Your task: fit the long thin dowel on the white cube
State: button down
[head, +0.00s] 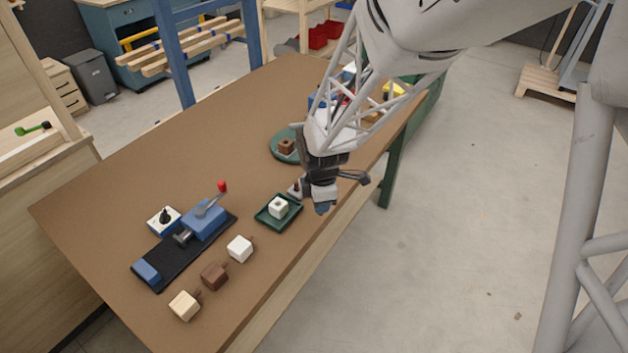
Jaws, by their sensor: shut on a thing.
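A white cube (278,208) with a dark hole in its top sits in a square green tray (266,222) near the table's right edge. Another white cube (239,249) lies on the bare table to the front left, with a short brown peg sticking out. My gripper (309,193) is just right of and above the tray, close to the first white cube but apart from it in the picture. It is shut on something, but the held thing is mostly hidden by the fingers. I cannot make out the long thin dowel clearly.
A brown cube (214,276) and a pale wooden cube (184,306), both with pegs, lie at the front. A blue clamp device (203,222) on a black base stands left. A brown cube (286,146) rests on a round green plate (278,156) behind. The table's left middle is clear.

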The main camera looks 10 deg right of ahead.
send_near(277, 198)
jog(key=shift+s+r, duration=0.2)
jog(key=shift+s, duration=0.3)
jog(key=shift+s+r, duration=0.15)
jog(key=shift+s, duration=0.35)
jog(key=shift+f, duration=0.15)
jog(key=shift+f, duration=2.45)
jog(key=shift+f, duration=1.5)
dwell(0.5)
jog(key=c, duration=0.5)
grip_release()
jog(key=shift+r, duration=0.15)
